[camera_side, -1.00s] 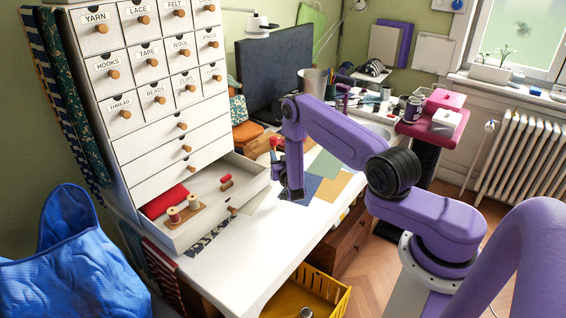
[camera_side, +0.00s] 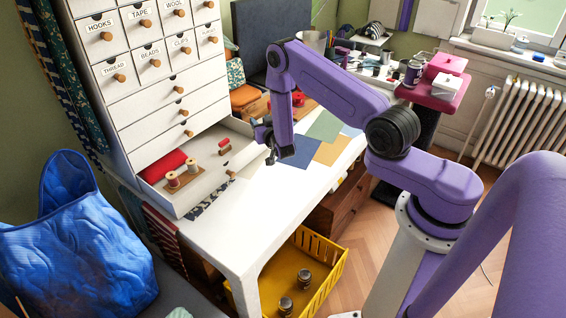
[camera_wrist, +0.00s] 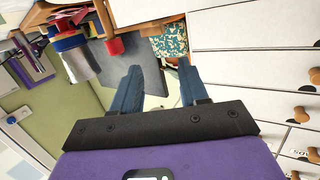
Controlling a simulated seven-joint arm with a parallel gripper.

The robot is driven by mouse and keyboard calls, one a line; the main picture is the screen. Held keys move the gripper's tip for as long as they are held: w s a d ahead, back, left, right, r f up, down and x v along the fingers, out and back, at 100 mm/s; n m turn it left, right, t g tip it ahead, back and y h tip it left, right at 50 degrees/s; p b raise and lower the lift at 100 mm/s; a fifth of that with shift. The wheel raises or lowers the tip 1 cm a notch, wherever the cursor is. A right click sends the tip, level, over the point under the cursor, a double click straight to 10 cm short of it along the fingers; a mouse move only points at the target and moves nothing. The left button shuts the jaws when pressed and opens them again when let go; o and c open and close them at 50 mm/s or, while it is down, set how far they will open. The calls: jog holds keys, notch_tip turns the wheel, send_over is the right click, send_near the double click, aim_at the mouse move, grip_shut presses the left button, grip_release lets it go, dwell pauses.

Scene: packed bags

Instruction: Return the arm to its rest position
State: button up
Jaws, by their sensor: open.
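My purple arm is bent over the white desk (camera_side: 225,225) in the side view. My gripper (camera_side: 268,146) is beside the front right corner of the open drawer (camera_side: 205,186), apparently above the desk. In the wrist view, my gripper (camera_wrist: 159,70) shows two blue-grey fingers spread apart with nothing held between them. Whether the gripper is over the drawer's edge or just in front of it is hard to tell.
The open drawer holds thread spools (camera_side: 172,180) on a wooden base and a red roll (camera_side: 163,166). The white drawer cabinet (camera_side: 150,100) stands close left. Coloured sheets (camera_side: 328,150) lie right of the gripper. A yellow crate (camera_side: 318,265) sits below the desk's front.

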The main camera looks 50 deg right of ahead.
jog(key=w+a+r+n+g+y, duration=0.1)
jog(key=a+r+n+y, duration=0.2)
jog(key=a, duration=0.5)
jog(key=w+a+r+n+g+y, duration=0.1)
jog(key=w+a+r+n+y, duration=0.2)
jog(key=a, duration=0.4)
jog(key=s+a+r+n+g+y, duration=0.3)
jog(key=s+a+r+g+y, duration=0.15)
jog(key=s+a, duration=0.85)
jog(key=s+a+r+n+g, duration=0.1)
jog(key=s+r+n+g, duration=0.15)
jog(key=s, duration=0.65)
jog(key=s+r+n+g, duration=0.2)
jog(key=s+r+n, duration=0.1)
jog(key=s, duration=0.6)
jog(key=s+d+r+n+g+h, duration=0.1)
jog(key=s+d+n, duration=0.1)
jog(key=s+d, duration=0.2)
jog(key=s+d+r+n+g+h, duration=0.1)
jog(key=s+d, duration=0.3)
jog(key=s, duration=0.7)
jog(key=shift+d+r+n+g, duration=0.25)
jog(key=shift+r+n+g, duration=0.15)
jog(key=shift+r+n, duration=0.4)
jog(key=shift+f, duration=0.1)
